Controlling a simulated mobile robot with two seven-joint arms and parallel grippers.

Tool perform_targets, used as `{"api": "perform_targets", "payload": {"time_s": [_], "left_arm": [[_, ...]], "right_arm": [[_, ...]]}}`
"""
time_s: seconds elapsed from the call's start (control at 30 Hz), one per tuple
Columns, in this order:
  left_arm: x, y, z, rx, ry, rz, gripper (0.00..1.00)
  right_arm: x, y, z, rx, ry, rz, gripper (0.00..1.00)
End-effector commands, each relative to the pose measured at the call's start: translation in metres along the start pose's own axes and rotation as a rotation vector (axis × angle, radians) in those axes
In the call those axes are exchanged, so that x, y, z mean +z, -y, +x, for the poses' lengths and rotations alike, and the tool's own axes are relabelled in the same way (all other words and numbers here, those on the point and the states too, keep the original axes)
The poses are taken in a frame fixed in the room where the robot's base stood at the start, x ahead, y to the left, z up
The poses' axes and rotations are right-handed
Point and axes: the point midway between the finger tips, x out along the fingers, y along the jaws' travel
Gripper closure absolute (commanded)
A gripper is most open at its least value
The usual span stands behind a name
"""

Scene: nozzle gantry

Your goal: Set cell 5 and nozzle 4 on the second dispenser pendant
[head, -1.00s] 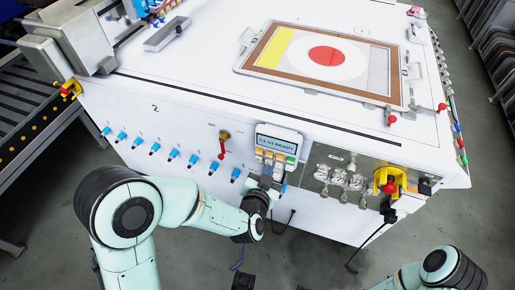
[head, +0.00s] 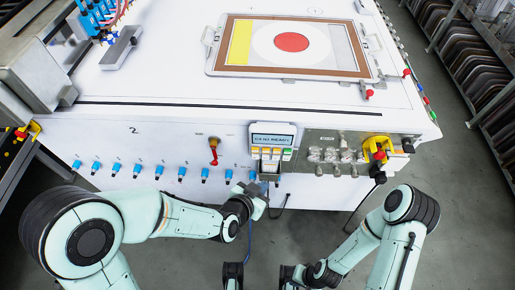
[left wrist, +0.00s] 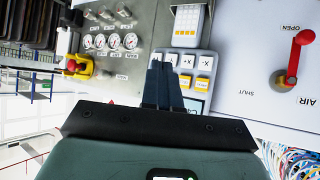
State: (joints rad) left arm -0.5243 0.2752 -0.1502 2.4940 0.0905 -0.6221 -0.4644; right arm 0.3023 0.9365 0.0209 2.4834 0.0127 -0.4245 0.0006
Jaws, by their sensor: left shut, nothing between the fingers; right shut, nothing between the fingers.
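My left gripper (head: 262,188) is just below the pendant's keys. In the left wrist view its shut, empty fingertips (left wrist: 162,66) overlap the edge of the pendant's -X and +X key area (left wrist: 194,68); I cannot tell whether they touch. The gripper partly hides the screen there. My right gripper (head: 288,274) is low at the bottom edge, shut and away from the panel.
A red air lever (head: 213,150) and a row of blue-tipped valves (head: 137,168) are left of the pendant. Gauges (head: 330,154) and a yellow-backed red switch (head: 378,150) are right of it. A framed screen (head: 290,45) lies on top. Cables hang below the pendant.

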Motion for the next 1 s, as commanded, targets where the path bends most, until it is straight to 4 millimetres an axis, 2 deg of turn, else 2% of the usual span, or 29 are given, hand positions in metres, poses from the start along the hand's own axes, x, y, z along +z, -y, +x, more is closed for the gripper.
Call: {"api": "perform_targets", "payload": {"time_s": [0.57,1.0], "left_arm": [[-0.001,0.000,0.003,0.010,0.007,0.001,1.00],[-0.029,0.029,0.043,0.009,0.007,0.001,1.00]], "right_arm": [[0.001,0.000,0.000,0.000,0.002,0.000,1.00],[-0.002,0.000,0.004,-0.002,-0.005,-0.001,1.00]]}}
